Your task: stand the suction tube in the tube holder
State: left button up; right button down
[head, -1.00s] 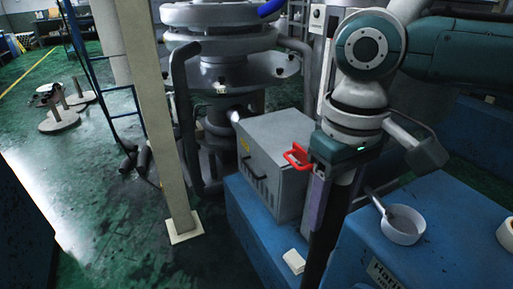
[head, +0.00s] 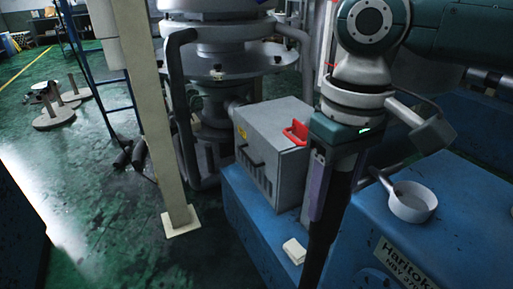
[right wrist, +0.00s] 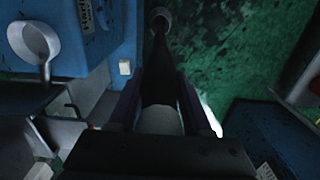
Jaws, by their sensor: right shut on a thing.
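The suction tube, a long black tube (head: 320,244), hangs nearly upright from my right gripper (head: 335,203), whose purple fingers are shut on it. Its lower end runs out of the head view. In the right wrist view the tube (right wrist: 160,80) runs away between the fingers (right wrist: 160,98) to a pale round end over the green floor. A white round cup (head: 412,203) on a bent arm, which looks like the tube holder, stands at the blue machine, right of the tube and apart from it. It also shows at upper left in the right wrist view (right wrist: 31,42). My left gripper is not in view.
A grey box (head: 270,150) with a red handle (head: 296,132) sits on the blue machine (head: 247,208), left of the tube. A small white block (head: 294,251) lies near the machine's edge. A cream post (head: 152,125) rises from the green floor, which has open room at left.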

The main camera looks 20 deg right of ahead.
aim_at(319, 246)
jog(key=shift+f+b, duration=1.3)
jog(key=shift+f, duration=1.55)
jog(key=shift+f+b, duration=1.55)
jog(key=shift+f, duration=1.25)
jog(key=shift+f+b, duration=1.95)
jog(key=shift+f, duration=1.15)
jog(key=shift+f+b, duration=1.9)
jog(key=shift+f, duration=0.85)
jog(key=shift+f+b, duration=1.15)
jog(key=shift+f, duration=0.5)
jog(key=shift+c, duration=1.3)
grip_release()
